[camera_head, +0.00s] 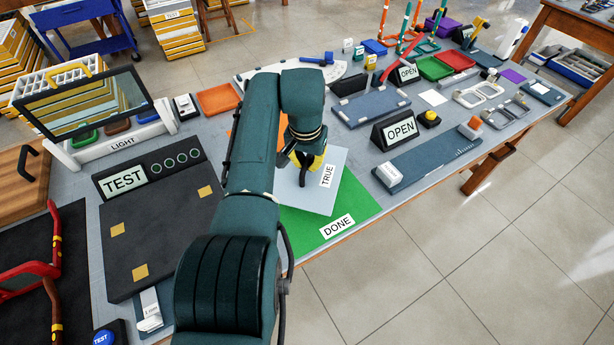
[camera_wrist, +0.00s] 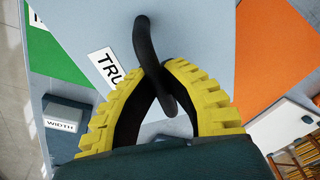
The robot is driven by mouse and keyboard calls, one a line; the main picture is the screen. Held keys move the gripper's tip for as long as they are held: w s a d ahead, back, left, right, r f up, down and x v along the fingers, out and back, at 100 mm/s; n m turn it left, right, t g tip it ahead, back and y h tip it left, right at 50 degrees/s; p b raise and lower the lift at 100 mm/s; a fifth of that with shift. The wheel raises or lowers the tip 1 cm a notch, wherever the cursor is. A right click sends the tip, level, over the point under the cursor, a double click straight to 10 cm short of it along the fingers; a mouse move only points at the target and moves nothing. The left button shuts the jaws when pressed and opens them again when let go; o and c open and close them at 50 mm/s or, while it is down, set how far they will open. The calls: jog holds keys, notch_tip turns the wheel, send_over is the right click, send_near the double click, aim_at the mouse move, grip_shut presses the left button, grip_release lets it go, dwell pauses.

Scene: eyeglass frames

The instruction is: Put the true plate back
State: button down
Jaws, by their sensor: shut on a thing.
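The true plate (camera_head: 308,201) is a flat pale blue-grey square with a white TRUE label. It also fills the upper middle of the wrist view (camera_wrist: 200,35), where a black curved handle (camera_wrist: 143,40) rises from it. My gripper (camera_head: 305,158) has its yellow-padded fingers closed around this handle, and the fingertips meet at it in the wrist view (camera_wrist: 153,82). The plate overlaps the green DONE mat (camera_head: 350,205) in the head view. An orange area (camera_wrist: 278,45) lies on its other side. I cannot tell whether the plate touches the table.
A dark TEST board (camera_head: 150,235) with yellow squares lies left of my arm. A block marked WIDTH (camera_wrist: 65,115) shows in the wrist view. The table's front edge is near the green mat.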

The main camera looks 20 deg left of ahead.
aim_at(306, 165)
jog(key=shift+w+f+b, duration=0.1)
jog(key=shift+f+b, duration=0.7)
jog(key=shift+f, duration=1)
jog(key=shift+f, duration=0.1)
jog(key=shift+f, duration=0.15)
jog(key=c, duration=1.2)
grip_release()
jog(key=shift+f, duration=0.1)
jog(key=r+p, duration=0.2)
jog(key=r, duration=0.2)
jog(key=s+r+p, duration=0.1)
jog(key=r+p, duration=0.1)
jog(key=r, duration=0.2)
jog(key=r+p, duration=0.2)
jog(key=r, duration=0.2)
jog(key=shift+s+d+r, duration=0.1)
jog(key=shift+s+d, duration=0.1)
jog(key=shift+s, duration=0.2)
